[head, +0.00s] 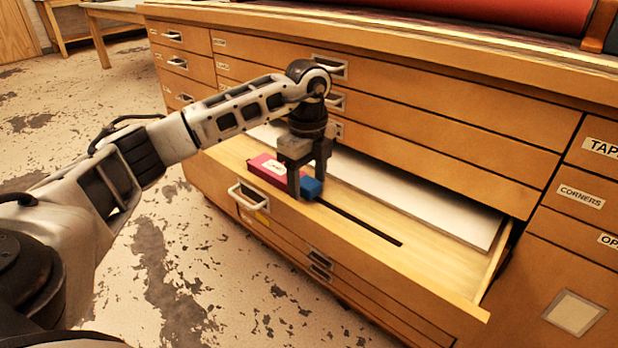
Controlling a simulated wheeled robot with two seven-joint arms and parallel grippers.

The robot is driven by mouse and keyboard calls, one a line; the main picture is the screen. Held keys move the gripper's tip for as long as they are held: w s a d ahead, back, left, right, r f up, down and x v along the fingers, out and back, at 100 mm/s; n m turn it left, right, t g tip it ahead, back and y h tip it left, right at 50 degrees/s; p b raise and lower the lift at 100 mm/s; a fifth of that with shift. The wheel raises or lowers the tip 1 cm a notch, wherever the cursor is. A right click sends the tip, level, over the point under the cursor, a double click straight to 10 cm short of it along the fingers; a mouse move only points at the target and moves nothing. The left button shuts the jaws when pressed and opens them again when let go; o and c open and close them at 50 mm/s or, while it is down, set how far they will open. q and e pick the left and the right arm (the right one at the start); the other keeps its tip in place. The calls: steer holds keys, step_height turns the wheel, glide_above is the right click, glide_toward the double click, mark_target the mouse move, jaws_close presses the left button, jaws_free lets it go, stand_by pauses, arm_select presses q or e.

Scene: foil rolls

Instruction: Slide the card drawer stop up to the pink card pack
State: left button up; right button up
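The pink card pack (265,169), with a white label, lies in the open drawer (440,262) near its left end. The blue stop (312,188) sits just right of the pack, at the left part of a black track (365,227). My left gripper (308,186) points down over the stop, with one finger on each side of it and the block filling the space between them. The near finger hides the place between pack and stop, so I cannot tell whether they touch. My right gripper is not in view.
A white sheet or board (440,210) lies in the drawer behind the track. Closed drawers of the wooden cabinet (450,125) rise behind and to the right. A red roll (510,12) lies on top. The worn floor (170,270) at the left front is clear.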

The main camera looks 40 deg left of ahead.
mark_target(308, 182)
arm_select(q)
step_height(308, 182, up, 4)
steer(key=shift+r+p, duration=0.25)
steer(key=shift+p, duration=0.55)
step_height(308, 182, up, 11)
steer(key=p, duration=0.3)
steer(key=shift+r+p, duration=0.2)
steer(key=shift+p, duration=0.15)
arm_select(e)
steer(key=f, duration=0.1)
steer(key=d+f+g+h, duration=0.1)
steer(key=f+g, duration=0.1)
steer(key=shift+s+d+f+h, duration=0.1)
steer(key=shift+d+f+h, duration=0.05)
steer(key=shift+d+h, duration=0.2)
